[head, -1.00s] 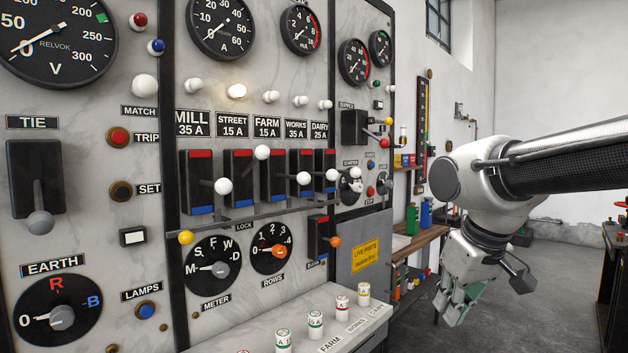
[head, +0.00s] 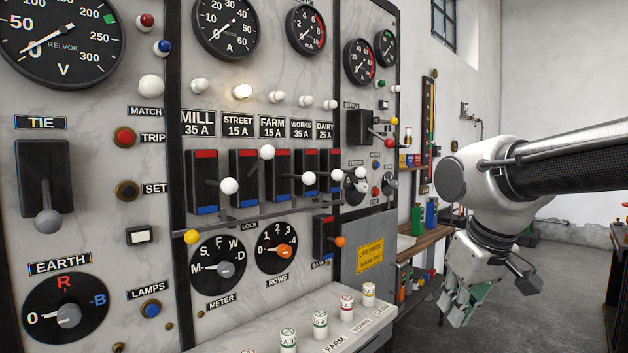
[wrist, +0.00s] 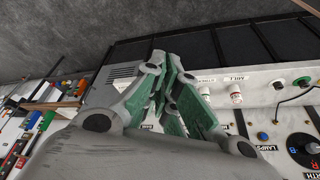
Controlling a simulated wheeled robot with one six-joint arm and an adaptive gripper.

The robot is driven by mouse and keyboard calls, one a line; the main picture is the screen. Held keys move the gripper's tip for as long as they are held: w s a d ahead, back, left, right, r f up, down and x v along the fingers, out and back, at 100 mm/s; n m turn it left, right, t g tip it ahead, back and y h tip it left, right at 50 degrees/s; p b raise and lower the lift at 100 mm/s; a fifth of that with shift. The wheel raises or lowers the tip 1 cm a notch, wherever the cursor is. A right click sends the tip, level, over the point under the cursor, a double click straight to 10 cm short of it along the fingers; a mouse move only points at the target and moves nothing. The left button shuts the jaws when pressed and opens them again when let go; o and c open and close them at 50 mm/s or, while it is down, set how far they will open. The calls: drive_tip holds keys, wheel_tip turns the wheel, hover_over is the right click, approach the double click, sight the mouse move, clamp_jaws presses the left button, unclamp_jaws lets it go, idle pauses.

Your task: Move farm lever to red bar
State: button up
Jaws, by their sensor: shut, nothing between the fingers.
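The FARM 15 A switch (head: 277,176) is a black block on the marble panel in the head view, with a red bar on top and a blue bar at the bottom. Its lever appears to be the one ending in the white ball (head: 309,178), standing out around mid-height, between the bars. The neighbouring street lever's ball (head: 267,152) sits higher and partly overlaps the farm switch. My gripper (head: 460,312) is shut and empty, hanging low to the right of the panel, well away from the lever. Its green finger pads meet in the wrist view (wrist: 165,75).
The mill lever's ball (head: 229,186) and the works lever's ball (head: 337,175) flank the farm one closely. A lock rail with a yellow knob (head: 191,237) runs below the switches. A sloping ledge with fuses (head: 320,322) juts out beneath. Open floor lies right.

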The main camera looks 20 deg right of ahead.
drive_tip(key=o, duration=0.3)
drive_tip(key=shift+a+f, duration=0.1)
drive_tip(key=shift+a, duration=0.1)
drive_tip(key=o, duration=0.7)
drive_tip(key=shift+w+a+f+n+g, duration=0.4)
drive_tip(key=shift+w+a+f+g, duration=0.15)
drive_tip(key=shift+w+f, duration=0.3)
drive_tip(key=shift+c, duration=0.2)
drive_tip(key=n+t+y, duration=0.5)
drive_tip(key=t+y, duration=0.1)
drive_tip(key=t, duration=0.8)
approach(313, 180)
drive_tip(key=x, duration=0.4)
drive_tip(key=shift+f, duration=0.1)
drive_tip(key=shift+w+a, duration=0.15)
drive_tip(key=shift+w, duration=0.2)
drive_tip(key=x, duration=0.7)
